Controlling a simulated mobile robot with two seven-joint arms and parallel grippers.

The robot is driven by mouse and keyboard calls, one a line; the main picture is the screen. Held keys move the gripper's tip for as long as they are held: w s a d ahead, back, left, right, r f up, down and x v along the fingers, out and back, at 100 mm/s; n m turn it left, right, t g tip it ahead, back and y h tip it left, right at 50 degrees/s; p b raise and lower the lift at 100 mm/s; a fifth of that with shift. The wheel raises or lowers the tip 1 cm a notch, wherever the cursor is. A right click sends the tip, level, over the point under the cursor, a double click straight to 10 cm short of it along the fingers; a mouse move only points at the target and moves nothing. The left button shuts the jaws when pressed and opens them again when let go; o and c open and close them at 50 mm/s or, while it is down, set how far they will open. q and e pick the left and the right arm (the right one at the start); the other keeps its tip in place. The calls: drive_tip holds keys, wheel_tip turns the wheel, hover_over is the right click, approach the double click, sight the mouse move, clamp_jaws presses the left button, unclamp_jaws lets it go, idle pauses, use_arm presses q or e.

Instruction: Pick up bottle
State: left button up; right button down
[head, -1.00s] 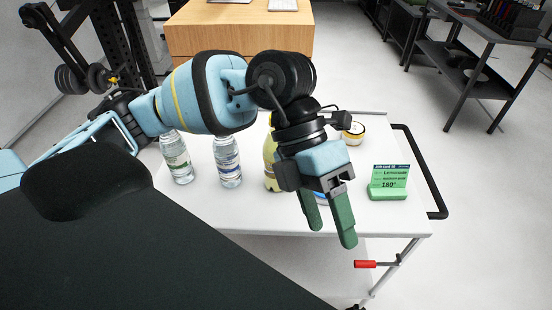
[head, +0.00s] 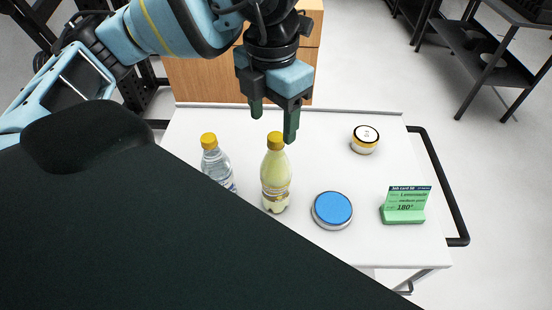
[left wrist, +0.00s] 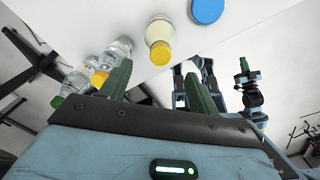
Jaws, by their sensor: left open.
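A bottle of pale yellow liquid with a yellow cap (head: 276,184) stands upright on the white table. In the left wrist view the yellow bottle (left wrist: 158,33) shows beyond and between my fingers. A clear bottle with a yellow cap (head: 216,165) stands to its left, partly hidden by the dark surface in front. My left gripper (head: 273,127) is open, fingers pointing down, just above or behind the yellow bottle's cap. Nothing is between the fingers (left wrist: 158,70). What looks like my right gripper (left wrist: 244,68) is small in the left wrist view; its jaws are unclear.
The white table (head: 330,155) also holds a blue-topped round container (head: 332,210), a white-lidded jar (head: 365,139) and a green card stand (head: 404,206) reading 180°. A green-capped clear bottle (left wrist: 70,90) shows in the left wrist view. A wooden cabinet (head: 200,80) stands behind.

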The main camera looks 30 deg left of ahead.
sight(276, 136)
use_arm(q)
drive_tip(key=shift+s+f, duration=0.1)
drive_tip(key=shift+f, duration=0.25)
drive_tip(key=shift+w+f, duration=0.15)
drive_tip(key=shift+f, duration=1)
drive_tip(key=shift+w+f, duration=0.2)
drive_tip(key=shift+f, duration=1)
drive_tip(key=shift+w+f, duration=0.15)
drive_tip(key=shift+f, duration=1)
clamp_jaws()
